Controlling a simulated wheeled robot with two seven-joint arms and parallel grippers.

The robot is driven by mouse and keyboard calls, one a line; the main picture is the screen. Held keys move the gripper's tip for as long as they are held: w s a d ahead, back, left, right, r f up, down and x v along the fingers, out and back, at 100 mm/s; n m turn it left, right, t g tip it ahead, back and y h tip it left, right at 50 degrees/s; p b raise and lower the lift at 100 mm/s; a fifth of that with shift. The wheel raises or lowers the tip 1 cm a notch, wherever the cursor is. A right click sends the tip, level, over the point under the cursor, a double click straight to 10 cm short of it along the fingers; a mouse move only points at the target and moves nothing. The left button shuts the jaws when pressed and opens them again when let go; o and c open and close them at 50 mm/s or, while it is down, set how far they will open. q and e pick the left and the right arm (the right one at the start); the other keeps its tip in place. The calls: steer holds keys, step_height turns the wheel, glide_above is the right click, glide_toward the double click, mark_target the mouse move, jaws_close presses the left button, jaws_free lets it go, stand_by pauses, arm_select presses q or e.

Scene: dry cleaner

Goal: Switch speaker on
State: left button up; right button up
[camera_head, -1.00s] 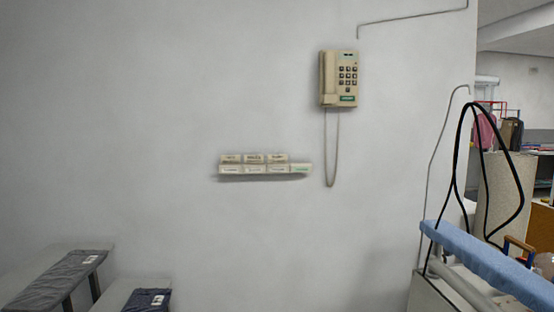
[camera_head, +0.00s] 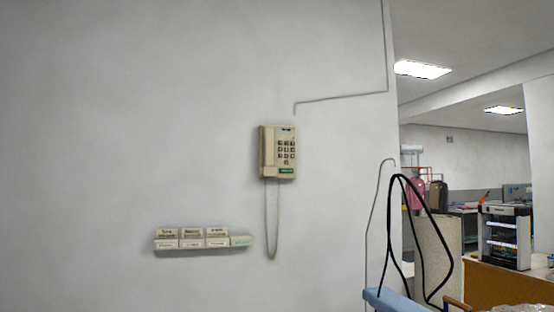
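I see no object that I can tell is the speaker. A beige telephone (camera_head: 278,152) with a keypad and a handset at its left side hangs on the white wall, near the middle of the view. Its cord hangs down in a loop below it. Neither of my grippers shows in the head view.
A small wall rack (camera_head: 204,239) with labelled cards is at the lower left. A blue padded board (camera_head: 397,301) and a black cable loop (camera_head: 424,240) are at the lower right. Beyond the wall's edge are a wooden counter (camera_head: 497,284) and a black shelved unit (camera_head: 506,237).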

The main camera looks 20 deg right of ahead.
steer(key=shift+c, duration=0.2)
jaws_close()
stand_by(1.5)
